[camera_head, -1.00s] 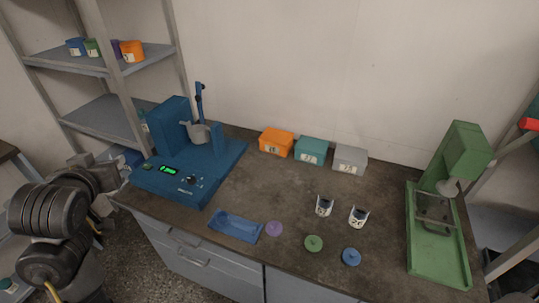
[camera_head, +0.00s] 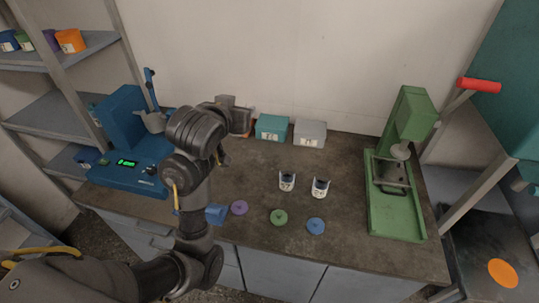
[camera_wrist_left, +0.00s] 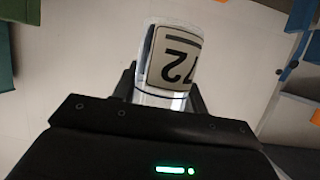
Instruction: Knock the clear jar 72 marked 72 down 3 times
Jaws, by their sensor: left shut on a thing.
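The clear jar 72 (camera_wrist_left: 175,62) fills the middle of the left wrist view, with a white label reading 72 upside down. My left gripper (camera_wrist_left: 165,98) is shut on it, with a dark finger on either side. In the head view my left gripper (camera_head: 240,118) is raised over the bench, right of the blue machine. I cannot make out the jar there, as my arm hides that area. My right gripper is not in view.
The blue machine (camera_head: 125,120) stands at left and the green press (camera_head: 395,205) at right. Two labelled jars (camera_head: 287,182) (camera_head: 320,187), purple (camera_head: 239,208), green (camera_head: 279,217) and blue (camera_head: 316,226) discs lie mid-bench. Teal (camera_head: 271,127) and grey (camera_head: 310,133) boxes stand by the wall.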

